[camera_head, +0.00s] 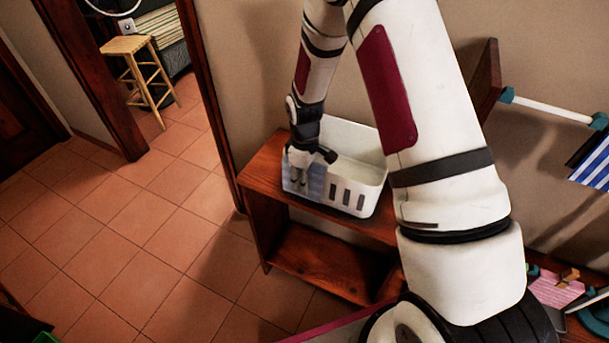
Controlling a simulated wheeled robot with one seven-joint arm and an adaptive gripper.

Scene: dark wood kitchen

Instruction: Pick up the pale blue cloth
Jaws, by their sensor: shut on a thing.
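A pale blue cloth (317,183) hangs at the left front of a white basket (362,170) with slots in its side. The basket stands on the top of a wooden shelf unit (266,163). My gripper (299,183) points down at the basket's left front corner, shut on the cloth. The fingertips are small in the picture and partly merge with the cloth. I cannot tell how much of the cloth still rests on the basket's rim. My arm hides part of the basket's back and the wall behind it.
A wooden stool (128,46) stands beyond the doorway at the upper left. A rail (550,108) with a blue-striped cloth (594,160) is on the wall at right. A pink item (556,289) lies at the lower right. The tiled floor (150,235) at left is clear.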

